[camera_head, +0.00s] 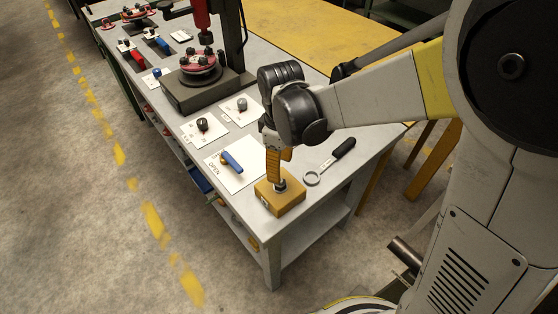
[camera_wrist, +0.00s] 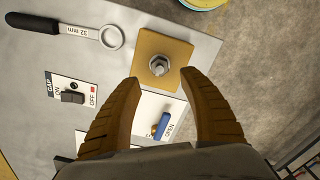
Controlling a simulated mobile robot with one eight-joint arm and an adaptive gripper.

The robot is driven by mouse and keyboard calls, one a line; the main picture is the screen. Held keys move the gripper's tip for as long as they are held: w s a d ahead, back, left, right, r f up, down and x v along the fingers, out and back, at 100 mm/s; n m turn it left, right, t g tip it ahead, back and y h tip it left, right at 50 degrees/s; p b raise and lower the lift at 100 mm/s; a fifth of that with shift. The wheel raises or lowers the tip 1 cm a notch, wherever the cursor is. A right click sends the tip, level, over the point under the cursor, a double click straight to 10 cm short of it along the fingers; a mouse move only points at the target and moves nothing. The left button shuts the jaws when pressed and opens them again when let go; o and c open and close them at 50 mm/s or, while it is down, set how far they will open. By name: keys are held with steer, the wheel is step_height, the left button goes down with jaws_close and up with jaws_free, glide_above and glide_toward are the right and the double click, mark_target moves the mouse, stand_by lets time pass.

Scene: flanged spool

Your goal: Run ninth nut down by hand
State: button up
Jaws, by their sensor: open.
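My gripper (camera_head: 277,172) has orange-brown fingers and points down over the yellow block (camera_head: 291,204) at the near corner of the bench. In the wrist view its two fingers (camera_wrist: 162,78) stand apart with nothing between them. A metal nut on a stud (camera_wrist: 159,65) rises from the yellow block (camera_wrist: 146,44), just beyond the fingertips. In the head view the nut (camera_head: 281,186) is partly hidden by the fingers. The red flanged spool (camera_head: 201,63) sits on a dark base farther back, with several dark studs or nuts on top.
A 32 mm ring spanner (camera_wrist: 90,34) lies beside the block. A blue-handled valve on a white OPEN plate (camera_head: 232,162) and a switch plate marked ON/OFF (camera_wrist: 74,92) are close by. A dark press column (camera_head: 230,40) stands behind the spool. The bench edge is near the block.

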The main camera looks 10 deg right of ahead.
mark_target(280, 183)
step_height(280, 183, down, 8)
steer(key=shift+r+b, duration=0.1)
steer(key=shift+b, duration=1.15)
